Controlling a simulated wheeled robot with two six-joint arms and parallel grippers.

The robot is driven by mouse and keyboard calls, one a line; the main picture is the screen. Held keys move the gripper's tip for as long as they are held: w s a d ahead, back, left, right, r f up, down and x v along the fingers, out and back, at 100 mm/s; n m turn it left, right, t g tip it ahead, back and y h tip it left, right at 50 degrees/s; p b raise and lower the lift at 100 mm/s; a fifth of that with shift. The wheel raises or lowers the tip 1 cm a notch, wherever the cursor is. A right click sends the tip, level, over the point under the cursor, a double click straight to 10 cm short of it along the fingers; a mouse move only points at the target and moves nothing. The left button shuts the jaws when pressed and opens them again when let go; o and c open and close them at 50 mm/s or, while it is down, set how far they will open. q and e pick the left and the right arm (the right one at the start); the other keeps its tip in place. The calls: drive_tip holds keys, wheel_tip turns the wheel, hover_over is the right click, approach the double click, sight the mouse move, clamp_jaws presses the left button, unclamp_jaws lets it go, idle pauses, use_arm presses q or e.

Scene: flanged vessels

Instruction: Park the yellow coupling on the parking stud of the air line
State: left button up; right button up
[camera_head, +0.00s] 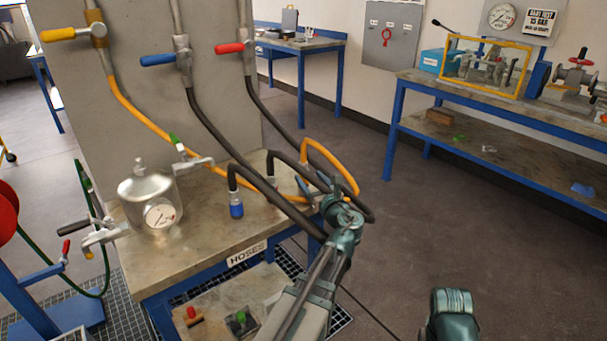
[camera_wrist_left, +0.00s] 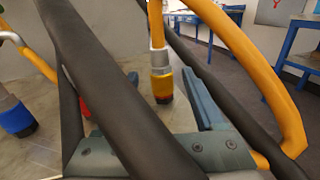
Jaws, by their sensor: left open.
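The yellow coupling (camera_wrist_left: 162,84), with a silver collar and a dark lower end, hangs upright on an orange hose in the left wrist view. My left gripper (camera_head: 318,190) is open at the right end of the hose bench. In the wrist view the coupling appears between its fingers, the right one (camera_wrist_left: 203,97) plain and the left mostly hidden behind a black hose (camera_wrist_left: 105,80). I cannot tell whether the fingers touch the coupling. In the head view the coupling is hidden around my gripper. I cannot make out the air line's parking stud. My right gripper's fingers are not in view.
A blue coupling (camera_head: 236,207) stands on the hose bench (camera_head: 190,258), left of my gripper. Black hoses (camera_head: 215,125) cross close to my arm. Open floor lies to the right.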

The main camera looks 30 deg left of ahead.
sight(305, 171)
use_arm(q)
drive_tip(key=shift+x, duration=3)
drive_tip(key=shift+d+r, duration=0.1)
drive_tip(key=shift+r, duration=0.05)
clamp_jaws()
